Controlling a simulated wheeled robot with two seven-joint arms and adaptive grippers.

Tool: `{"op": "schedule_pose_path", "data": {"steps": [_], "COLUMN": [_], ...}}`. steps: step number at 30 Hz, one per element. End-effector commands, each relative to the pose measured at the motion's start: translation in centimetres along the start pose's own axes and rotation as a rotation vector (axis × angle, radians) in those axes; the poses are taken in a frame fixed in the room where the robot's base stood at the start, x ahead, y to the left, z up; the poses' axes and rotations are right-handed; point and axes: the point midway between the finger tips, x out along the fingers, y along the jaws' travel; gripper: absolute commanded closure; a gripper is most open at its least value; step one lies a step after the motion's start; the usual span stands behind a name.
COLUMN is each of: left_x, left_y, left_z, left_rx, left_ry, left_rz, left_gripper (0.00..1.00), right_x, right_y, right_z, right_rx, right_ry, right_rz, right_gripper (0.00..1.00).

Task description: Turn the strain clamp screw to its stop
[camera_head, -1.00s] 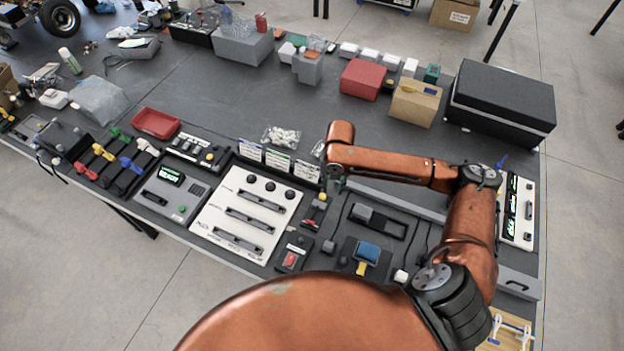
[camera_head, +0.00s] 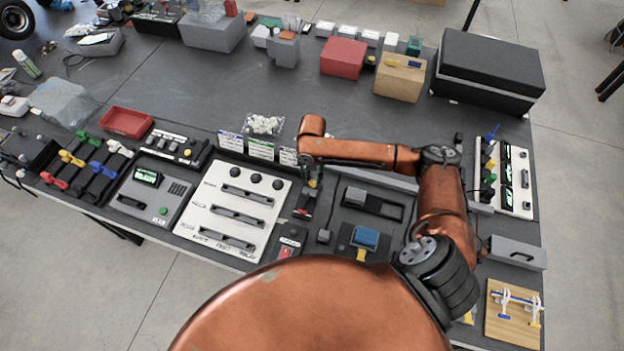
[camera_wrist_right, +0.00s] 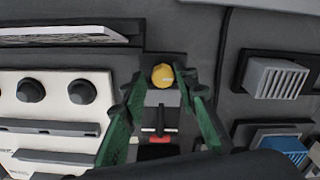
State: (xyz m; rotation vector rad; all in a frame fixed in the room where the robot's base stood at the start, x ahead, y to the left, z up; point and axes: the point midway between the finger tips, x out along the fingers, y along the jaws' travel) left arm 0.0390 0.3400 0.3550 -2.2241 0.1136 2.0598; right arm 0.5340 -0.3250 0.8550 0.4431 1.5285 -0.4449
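A small dark clamp-like block with a round yellow knob, which I take for the strain clamp screw, stands on the table right of the white panel. In the right wrist view the yellow knob (camera_wrist_right: 163,75) lies between the two green fingers of my right gripper (camera_wrist_right: 163,88), with a gap on each side. The fingers are spread and hold nothing. A grey block and a red part (camera_wrist_right: 160,138) show in line with the knob. In the head view my right gripper (camera_head: 313,174) hangs over this block (camera_head: 304,203) and partly hides it. My left gripper is out of view.
The white panel (camera_head: 232,212) with black knobs and slots lies close on the left. A dark tray with a grey block (camera_head: 372,202) and a blue-topped part (camera_head: 366,238) lie to the right. Upright label cards (camera_head: 260,149) stand behind. The table's middle back (camera_head: 270,90) is clear.

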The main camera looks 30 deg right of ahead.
Motion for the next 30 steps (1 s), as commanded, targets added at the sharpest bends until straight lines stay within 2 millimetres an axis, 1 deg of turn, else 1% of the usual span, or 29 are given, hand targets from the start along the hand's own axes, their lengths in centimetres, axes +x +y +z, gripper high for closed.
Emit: {"op": "schedule_pose_path", "data": {"steps": [1, 3, 6, 14, 17, 26, 27, 30], "left_x": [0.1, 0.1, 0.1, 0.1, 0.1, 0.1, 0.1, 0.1], "left_y": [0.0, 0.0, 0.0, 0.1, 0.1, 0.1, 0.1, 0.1], "left_z": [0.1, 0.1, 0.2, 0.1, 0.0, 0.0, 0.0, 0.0], "left_rx": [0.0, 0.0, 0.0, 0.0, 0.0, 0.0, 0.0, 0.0], "left_ry": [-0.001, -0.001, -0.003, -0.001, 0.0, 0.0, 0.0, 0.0], "left_rz": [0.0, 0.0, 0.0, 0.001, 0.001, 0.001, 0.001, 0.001], "left_gripper": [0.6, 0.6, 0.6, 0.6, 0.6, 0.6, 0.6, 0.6], "right_x": [0.7, 1.3, 1.8, 1.9, 1.9, 1.9, 1.9, 1.9], "right_y": [-0.1, -0.1, -0.1, -0.1, -0.1, -0.1, -0.1, -0.2], "right_z": [-0.1, 0.0, 0.0, 0.0, 0.0, 0.0, 0.0, 0.0], "right_rx": [0.001, 0.001, 0.0, 0.0, 0.0, 0.001, 0.001, 0.002], "right_ry": [0.002, 0.001, 0.0, 0.0, 0.0, -0.001, -0.001, -0.001], "right_rz": [-0.001, 0.0, 0.0, 0.0, 0.0, 0.0, 0.0, -0.001], "right_gripper": [0.72, 0.72, 0.72, 0.72, 0.78, 0.99, 1.0, 1.0]}}
